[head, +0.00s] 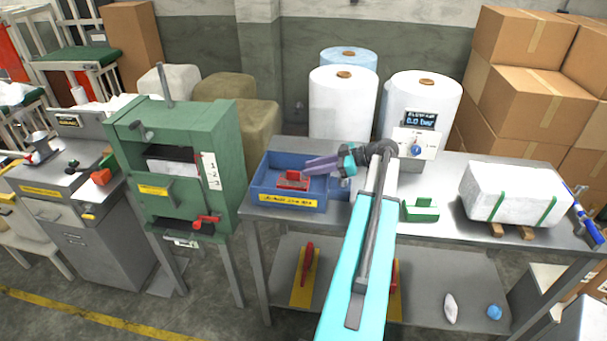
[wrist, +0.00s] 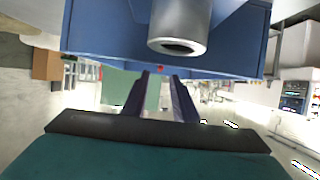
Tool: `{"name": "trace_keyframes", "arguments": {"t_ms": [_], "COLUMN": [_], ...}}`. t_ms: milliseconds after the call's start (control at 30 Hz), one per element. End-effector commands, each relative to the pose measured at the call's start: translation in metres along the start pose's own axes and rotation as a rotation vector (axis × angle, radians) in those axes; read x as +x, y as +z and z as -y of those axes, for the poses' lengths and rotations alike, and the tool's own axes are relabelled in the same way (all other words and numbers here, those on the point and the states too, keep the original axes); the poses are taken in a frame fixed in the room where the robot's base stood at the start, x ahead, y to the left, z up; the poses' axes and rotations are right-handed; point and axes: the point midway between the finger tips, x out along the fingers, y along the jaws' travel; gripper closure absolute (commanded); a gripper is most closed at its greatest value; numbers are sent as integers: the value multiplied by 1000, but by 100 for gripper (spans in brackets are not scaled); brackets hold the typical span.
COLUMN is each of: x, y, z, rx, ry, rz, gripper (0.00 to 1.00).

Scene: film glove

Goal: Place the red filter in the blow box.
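A red block (head: 293,180), which looks like the red filter, sits inside an open blue box (head: 262,187) on the metal table. The yellow label (head: 288,200) on the box front is too small to read, so I cannot tell if this is the blow box. My gripper (head: 307,166) points left above the box, its purple fingers close over the red block; contact is unclear. In the wrist view my gripper (wrist: 160,74) shows two fingers apart with nothing between them. A blue body (wrist: 110,40) and a metal cylinder (wrist: 180,25) fill the top there.
A green machine (head: 222,150) with red handles stands left of the table. A gauge unit (head: 417,143), a green block (head: 420,210) and a strapped white block (head: 512,193) stand to the right. White rolls (head: 343,100) stand behind. Red-handled items (head: 308,262) lie on the lower shelf.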

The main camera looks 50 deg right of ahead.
Motion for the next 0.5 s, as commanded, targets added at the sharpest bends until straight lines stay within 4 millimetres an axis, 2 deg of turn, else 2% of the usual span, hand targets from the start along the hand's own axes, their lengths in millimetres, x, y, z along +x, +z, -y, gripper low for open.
{"name": "trace_keyframes", "arguments": {"t_ms": [300,500], "x": [-48,-63], "y": [2,0], "z": [-1,0], "rx": [-1,0], "ry": [2,1], "rz": [0,0], "gripper": [74,74]}}
